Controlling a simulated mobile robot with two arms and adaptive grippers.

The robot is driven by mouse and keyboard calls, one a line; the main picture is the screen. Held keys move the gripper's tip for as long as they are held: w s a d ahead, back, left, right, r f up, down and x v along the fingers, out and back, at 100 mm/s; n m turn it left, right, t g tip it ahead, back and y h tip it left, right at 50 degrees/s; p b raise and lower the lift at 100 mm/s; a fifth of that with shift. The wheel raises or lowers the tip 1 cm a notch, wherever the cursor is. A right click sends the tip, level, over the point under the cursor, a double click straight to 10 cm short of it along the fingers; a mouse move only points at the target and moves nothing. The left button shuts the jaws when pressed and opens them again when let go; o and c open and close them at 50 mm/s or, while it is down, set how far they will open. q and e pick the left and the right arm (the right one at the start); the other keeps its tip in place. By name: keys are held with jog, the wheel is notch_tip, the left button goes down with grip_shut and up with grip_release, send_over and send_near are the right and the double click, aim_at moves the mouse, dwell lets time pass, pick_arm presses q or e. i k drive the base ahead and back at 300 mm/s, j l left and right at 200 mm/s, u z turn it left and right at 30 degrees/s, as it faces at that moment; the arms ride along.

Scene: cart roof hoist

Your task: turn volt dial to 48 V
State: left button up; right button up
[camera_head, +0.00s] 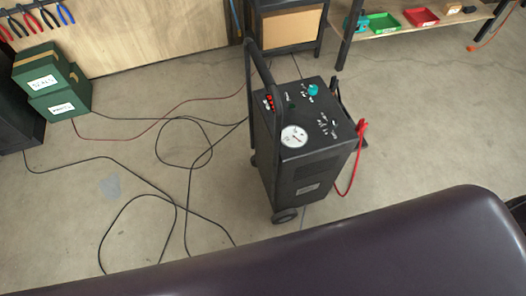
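A black wheeled charger cabinet (308,168) stands upright on the concrete floor, right of the picture's middle. Its top panel holds a teal knob (313,89) towards the back and a smaller dark knob with pale marks (333,124) towards the right front. A round white gauge (294,136) is at the front left corner, and a small red-lit display (268,101) is at the left edge. The labels are too small to read, so I cannot tell which knob is the volt dial or its setting. Neither of my grippers is in view.
A large dark rounded surface (330,255) fills the bottom foreground. A black handle (262,65) rises at the cabinet's left. A red clamp (361,128) hangs on its right. Cables (160,197) loop over the left floor. Green boxes (60,103) stand left; a shelf (395,30) stands behind.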

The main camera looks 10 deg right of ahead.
aim_at(332, 123)
jog(key=z, duration=1.1)
